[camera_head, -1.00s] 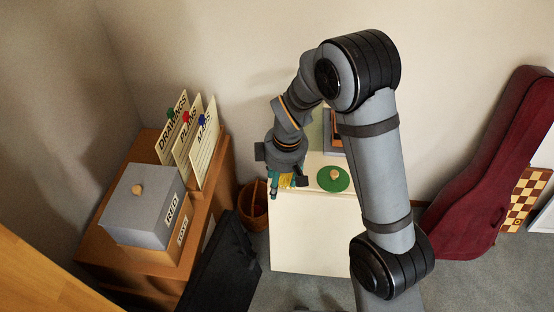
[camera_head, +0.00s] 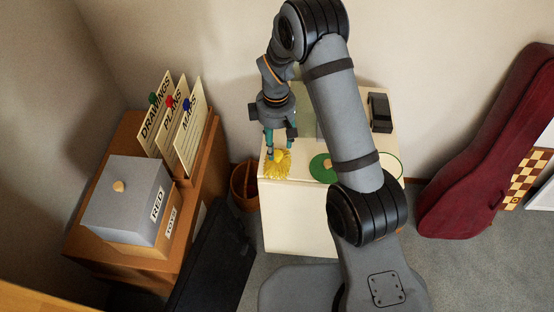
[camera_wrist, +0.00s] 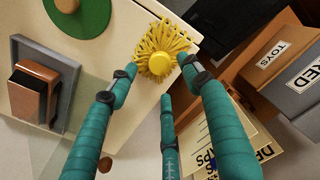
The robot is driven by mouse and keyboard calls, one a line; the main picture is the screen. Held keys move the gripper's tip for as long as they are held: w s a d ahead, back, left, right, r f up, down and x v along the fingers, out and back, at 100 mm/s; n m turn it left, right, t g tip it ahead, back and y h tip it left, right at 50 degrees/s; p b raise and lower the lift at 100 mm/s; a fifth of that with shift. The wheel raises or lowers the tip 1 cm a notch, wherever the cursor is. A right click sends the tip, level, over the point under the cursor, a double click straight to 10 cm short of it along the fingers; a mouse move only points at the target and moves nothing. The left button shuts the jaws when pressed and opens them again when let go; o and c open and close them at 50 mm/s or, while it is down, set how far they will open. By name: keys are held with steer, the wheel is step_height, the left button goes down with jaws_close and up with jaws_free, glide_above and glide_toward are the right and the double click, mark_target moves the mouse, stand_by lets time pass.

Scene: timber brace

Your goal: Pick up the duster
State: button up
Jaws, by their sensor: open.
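The duster (camera_head: 276,164) is a yellow, fringed thing with a round knob, lying at the front left corner of the white cabinet (camera_head: 300,215). In the wrist view the duster (camera_wrist: 160,52) shows with its yellow knob facing me. My gripper (camera_head: 281,146) points down just above and behind the duster, and its teal fingers are spread. In the wrist view the fingers of my gripper (camera_wrist: 160,80) stand apart around the near side of the knob, with nothing between them. I cannot tell whether a fingertip touches the fringe.
A green disc (camera_head: 321,167) lies right of the duster. A black object (camera_head: 380,112) stands at the back right of the cabinet. A wicker basket (camera_head: 244,187) is on the floor to the left. A brown shelf holds a grey box (camera_head: 128,197) and upright cards (camera_head: 172,117).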

mark_target(276, 153)
steer(key=shift+s+d+f+p, duration=0.1)
steer(key=shift+f+p, duration=0.15)
steer(key=shift+f, duration=0.55)
steer(key=shift+s+a+f+p, duration=0.1)
steer(key=shift+f+p, duration=0.15)
steer(key=shift+f, duration=0.5)
steer(key=shift+s+d+f+p, duration=0.1)
steer(key=shift+f+p, duration=0.15)
steer(key=shift+f, duration=0.55)
steer(key=shift+c, duration=0.3)
steer(key=c, duration=1.1)
jaws_close()
steer(key=shift+r, duration=0.1)
